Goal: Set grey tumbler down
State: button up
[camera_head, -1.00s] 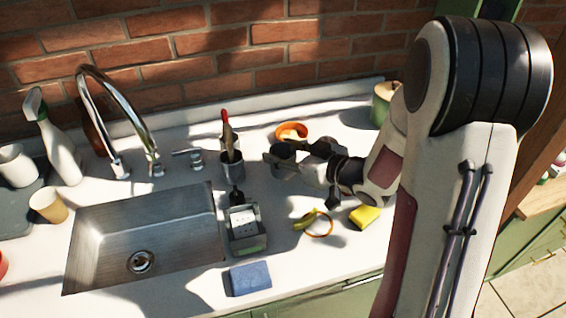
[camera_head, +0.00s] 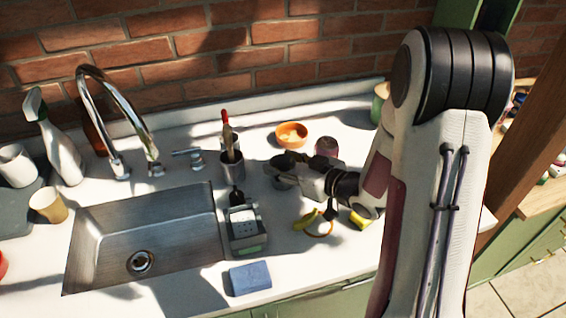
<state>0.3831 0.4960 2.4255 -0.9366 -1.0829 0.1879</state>
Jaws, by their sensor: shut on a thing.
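My gripper (camera_head: 286,175) is shut on the grey tumbler (camera_head: 284,161), over the counter right of the sink. The tumbler is dark grey and mostly hidden by the fingers; only its upper part shows. I cannot tell whether its base touches the white counter (camera_head: 350,258). The tumbler is in front of an orange bowl (camera_head: 291,134) and to the right of a metal utensil holder (camera_head: 231,165).
A dark red cup (camera_head: 326,147) stands close behind my gripper. A grey caddy (camera_head: 246,230) and blue sponge (camera_head: 249,278) lie beside the sink (camera_head: 145,235).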

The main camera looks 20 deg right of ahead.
jog(key=o, duration=1.1)
jog(key=shift+f, duration=0.1)
jog(key=shift+v, duration=3.85)
